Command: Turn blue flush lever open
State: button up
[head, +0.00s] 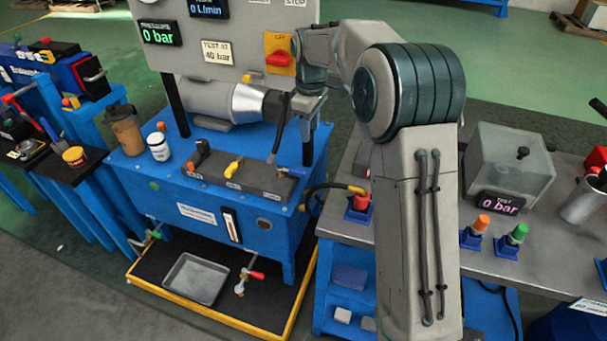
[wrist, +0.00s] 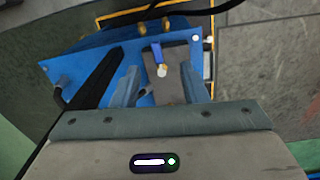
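The blue flush lever (head: 292,171) is at the right end of the dark manifold block (head: 238,178) on top of the blue power unit. In the wrist view the blue lever (wrist: 158,55) shows its pale end toward me, between and beyond my fingers. My gripper (head: 307,112) is above the right end of the block. Its two grey fingers (wrist: 160,84) are apart with nothing held between them. No contact with the lever shows.
A yellow lever (head: 235,166) sits on the block's middle. The grey gauge panel (head: 245,45) stands behind. A workbench (head: 500,255) is at right.

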aim_at(305, 171)
jog(key=shift+n, duration=0.7)
jog(key=w+f, duration=0.1)
jog(key=f, duration=0.4)
jog(key=a+f+b, duration=0.1)
jog(key=f, duration=0.5)
jog(key=w+f+b, duration=0.1)
jog(key=f, duration=0.5)
jog(key=shift+w+a+f, duration=0.1)
jog(key=shift+w+a, duration=0.05)
jog(key=shift+w, duration=0.2)
grip_shut()
